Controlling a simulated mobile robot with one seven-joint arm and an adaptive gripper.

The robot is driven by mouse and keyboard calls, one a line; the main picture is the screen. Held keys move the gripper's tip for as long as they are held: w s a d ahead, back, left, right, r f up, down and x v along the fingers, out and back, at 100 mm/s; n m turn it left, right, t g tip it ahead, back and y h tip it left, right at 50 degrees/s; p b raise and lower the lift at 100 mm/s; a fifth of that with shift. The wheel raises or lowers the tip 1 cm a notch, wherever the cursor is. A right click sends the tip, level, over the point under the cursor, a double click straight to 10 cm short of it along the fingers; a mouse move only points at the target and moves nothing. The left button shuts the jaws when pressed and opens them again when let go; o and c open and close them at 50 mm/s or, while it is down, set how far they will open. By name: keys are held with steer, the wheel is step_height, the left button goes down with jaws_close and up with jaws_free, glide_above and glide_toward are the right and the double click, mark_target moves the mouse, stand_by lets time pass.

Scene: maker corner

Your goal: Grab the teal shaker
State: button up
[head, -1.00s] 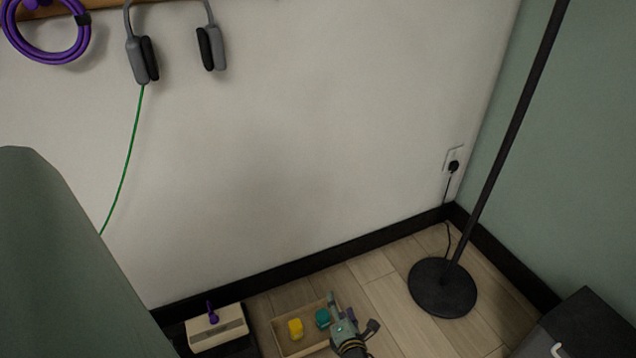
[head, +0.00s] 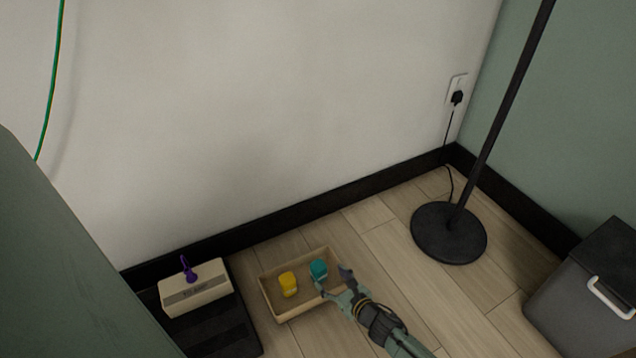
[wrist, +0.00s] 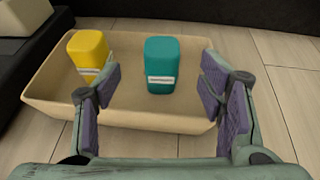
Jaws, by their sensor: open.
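The teal shaker (head: 318,270) stands in a shallow beige tray (head: 284,317) on the floor. In the wrist view the teal shaker (wrist: 159,72) is upright, with a pale label band, toward the right part of the tray (wrist: 130,115). My gripper (head: 334,281) is at the tray's right side, close to the shaker. In the wrist view my gripper (wrist: 165,97) is open. Its purple-padded fingers are spread to either side, and the shaker shows between and beyond them, with nothing held. A yellow shaker (head: 288,284) stands to the left in the same tray; it also shows in the wrist view (wrist: 89,55).
A beige box (head: 195,290) with a purple item on it sits on a black stand (head: 225,335) left of the tray. A black lamp base (head: 449,235) stands to the right, and a grey bin (head: 575,300) further right. The floor between tray and lamp is clear.

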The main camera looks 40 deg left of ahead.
mark_target(320, 267)
steer(key=shift+b+x, duration=0.7)
steer(key=shift+x, duration=2.75)
steer(key=shift+w+r, duration=0.1)
steer(key=shift+c, duration=0.2)
steer(key=c, duration=1.3)
steer(key=shift+o, duration=0.2)
